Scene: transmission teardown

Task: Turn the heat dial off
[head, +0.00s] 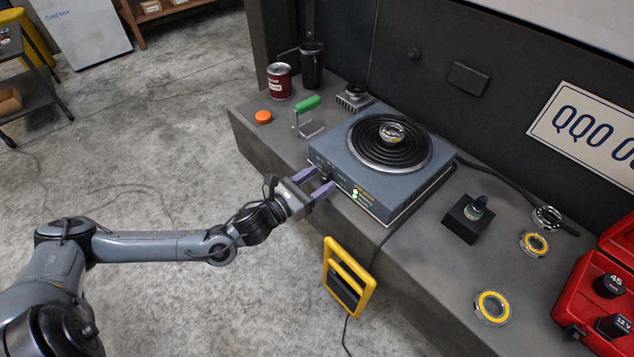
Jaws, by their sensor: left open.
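A blue-grey hot plate (339,163) stands on the bench with a round black coil burner (372,151) on top. A small metal ring-shaped part (392,132) rests on the coil. The heat dial (328,177) is on the front face, mostly hidden between the fingers of my left gripper. Small lit indicators (355,194) show on the front face to the right of it. My left gripper (326,181) is open, its purple fingers on either side of the dial, close to the front face. Contact with the dial cannot be told. My right gripper is not in view.
A green-handled tool (308,104), red can (280,82) and orange cap (263,117) stand left of the hot plate. A black block (464,221), yellow-ringed parts (492,307) and red case (577,305) are right. A yellow-framed lamp (349,279) hangs at the bench front.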

